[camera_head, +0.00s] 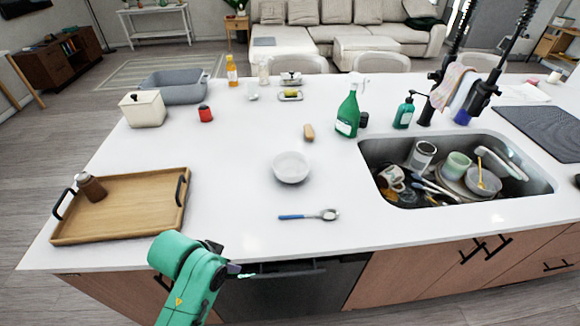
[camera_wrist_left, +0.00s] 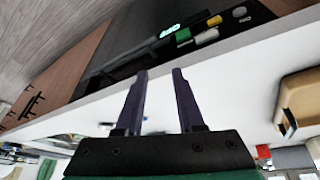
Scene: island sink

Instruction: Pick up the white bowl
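The white bowl (camera_head: 291,167) sits upright on the white island counter, near the middle in the head view. I cannot make it out in the left wrist view. My left gripper (camera_head: 240,272) is at the counter's front edge, to the left of and nearer than the bowl, well apart from it. The left wrist view shows its two dark fingers (camera_wrist_left: 160,75) spread with nothing between them. My right gripper is not in either view.
A spoon with a blue handle (camera_head: 308,215) lies in front of the bowl. A wooden tray (camera_head: 130,215) with a brown bottle (camera_head: 90,187) is at left. A sink (camera_head: 520,197) full of dishes is at right.

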